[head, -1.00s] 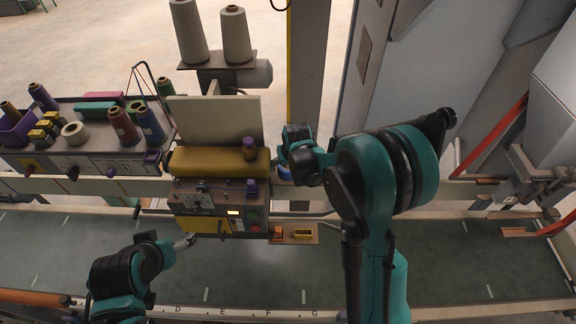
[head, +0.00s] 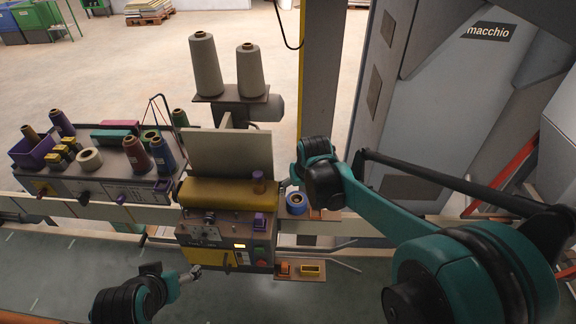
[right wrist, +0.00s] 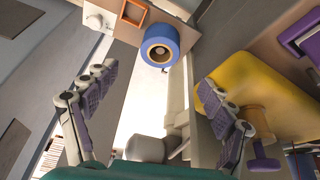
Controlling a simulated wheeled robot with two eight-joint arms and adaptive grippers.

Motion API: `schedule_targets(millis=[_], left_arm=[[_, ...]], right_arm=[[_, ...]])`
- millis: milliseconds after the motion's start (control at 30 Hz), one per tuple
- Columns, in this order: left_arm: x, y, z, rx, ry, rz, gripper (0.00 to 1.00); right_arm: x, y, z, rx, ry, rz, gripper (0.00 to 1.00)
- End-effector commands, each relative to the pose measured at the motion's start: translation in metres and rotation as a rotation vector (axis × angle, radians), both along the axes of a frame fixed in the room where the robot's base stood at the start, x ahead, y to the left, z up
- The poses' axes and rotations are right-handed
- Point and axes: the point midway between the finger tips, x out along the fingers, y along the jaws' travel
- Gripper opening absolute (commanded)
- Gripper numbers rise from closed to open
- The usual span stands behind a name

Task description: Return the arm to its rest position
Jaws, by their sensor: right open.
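My right arm comes in from the right in the head view, bent at a large teal joint. Its gripper (head: 288,184) is beside the yellow sewing machine head (head: 215,192), mostly hidden by my wrist. In the right wrist view my right gripper (right wrist: 157,80) is open, with its fingers wide apart and nothing between them. A blue tape roll (right wrist: 160,46) lies beyond the fingertips, apart from them; it also shows in the head view (head: 298,204). My left gripper (head: 191,273) is low in front of the machine's control box (head: 222,238); its jaws are too small to read.
A bench (head: 110,185) with spools, a purple bin (head: 35,148) and small boxes stands at the left. Two grey thread cones (head: 204,65) stand behind the machine. A post (head: 318,80) and large grey machine (head: 450,100) rise at the right. A green conveyor (head: 60,265) runs in front.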

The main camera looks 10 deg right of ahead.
Motion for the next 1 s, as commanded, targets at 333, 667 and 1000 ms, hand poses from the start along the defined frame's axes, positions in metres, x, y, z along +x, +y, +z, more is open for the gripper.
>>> schedule_targets(millis=[333,667,1000], left_arm=[[0.0,0.0,-0.018,0.0,0.0,0.0,0.8],[0.0,0.0,-0.114,0.0,0.0,0.0,0.8],[0.0,0.0,-0.181,0.0,0.0,0.0,0.8]], right_arm=[[-0.017,-0.001,-0.006,0.0,-0.016,0.001,0.83],[-0.124,-0.003,-0.068,0.0,-0.122,0.011,0.83],[-0.205,-0.003,-0.148,-0.002,-0.217,0.017,0.83]])
